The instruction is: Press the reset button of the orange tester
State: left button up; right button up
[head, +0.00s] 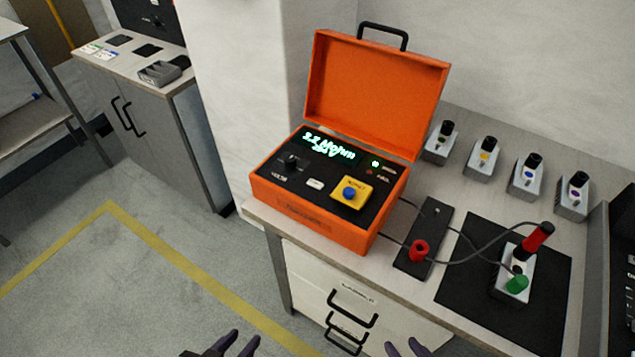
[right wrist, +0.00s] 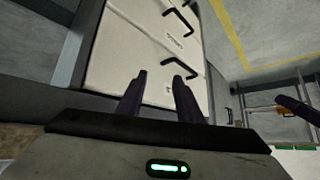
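The orange tester (head: 316,222) stands on the bench with its lid open. Its black panel carries a lit display (head: 330,146), a black knob (head: 291,162), a small white button (head: 315,184) and a blue button (head: 349,194) on a yellow plate. The small labels are too blurred to read, so I cannot tell which one is marked reset. My left gripper (head: 236,343) is open and empty, low in front of the bench. My right gripper (head: 405,348) is open and empty, low by the drawers; its parted fingers also show in the right wrist view (right wrist: 158,85). Neither touches the tester.
Right of the tester lie a black strip with a red plug (head: 418,251) and a black mat (head: 545,304) bearing a grey can with red and green plugs. Cables run to the tester. Several grey cans (head: 484,160) line the back. Drawers (head: 335,298) are below.

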pick_arm(q)
jog(key=shift+c, duration=0.4)
grip_shut()
dwell(1.5)
